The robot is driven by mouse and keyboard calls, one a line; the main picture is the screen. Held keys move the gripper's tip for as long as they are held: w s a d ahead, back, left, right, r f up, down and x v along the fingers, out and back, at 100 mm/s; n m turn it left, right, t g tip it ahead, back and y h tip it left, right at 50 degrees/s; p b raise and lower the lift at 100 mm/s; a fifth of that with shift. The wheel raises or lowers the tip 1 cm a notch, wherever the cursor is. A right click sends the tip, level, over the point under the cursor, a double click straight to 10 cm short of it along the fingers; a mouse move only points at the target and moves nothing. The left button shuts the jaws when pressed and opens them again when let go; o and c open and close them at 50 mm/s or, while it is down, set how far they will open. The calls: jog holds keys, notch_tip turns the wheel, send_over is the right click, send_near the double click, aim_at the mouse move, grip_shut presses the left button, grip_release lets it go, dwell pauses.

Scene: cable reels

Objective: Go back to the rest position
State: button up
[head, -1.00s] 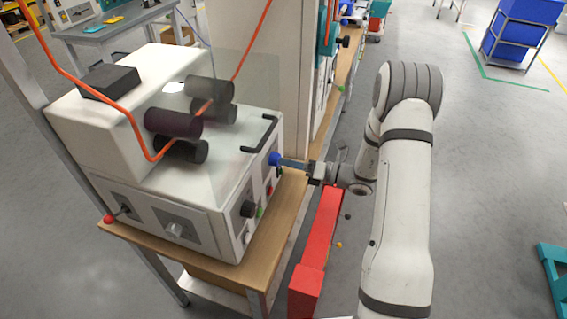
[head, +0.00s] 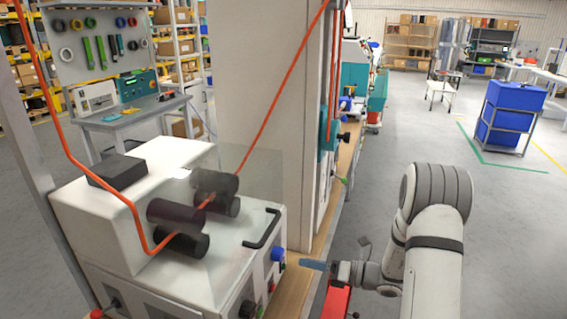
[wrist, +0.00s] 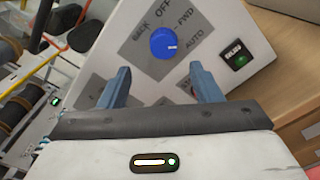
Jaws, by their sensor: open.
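My gripper (head: 316,265) is at the end of my arm, to the right of the white machine (head: 110,235). In the wrist view my gripper (wrist: 160,88) shows two blue fingers set well apart, with nothing between them. Beyond the fingertips is a blue knob (wrist: 164,44) on a grey panel marked BACK, OFF, FWD and AUTO. The blue knob also shows on the machine's front in the head view (head: 278,254), a gap away from the fingers.
An orange cable (head: 262,130) runs over dark rollers (head: 182,243) behind a clear guard. A tall white cabinet (head: 262,100) stands behind the machine. Open grey floor (head: 510,220) lies to the right.

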jog(key=s+a+r+n+g+h, duration=0.25)
jog(key=s+r+n+g, duration=0.2)
jog(key=s+n, duration=0.35)
jog(key=s+a+r+n+g+h, duration=0.2)
jog(key=s+r+n+g+h, duration=0.25)
jog(key=s+n, duration=0.35)
jog(key=s+d+r+n+t+h+b, duration=0.1)
jog(key=s+d+r+n+t+h, duration=0.5)
jog(key=n, duration=0.9)
jog(key=shift+s+d+h, duration=1.55)
jog(key=shift+s+h, duration=0.25)
jog(key=shift+s, duration=0.05)
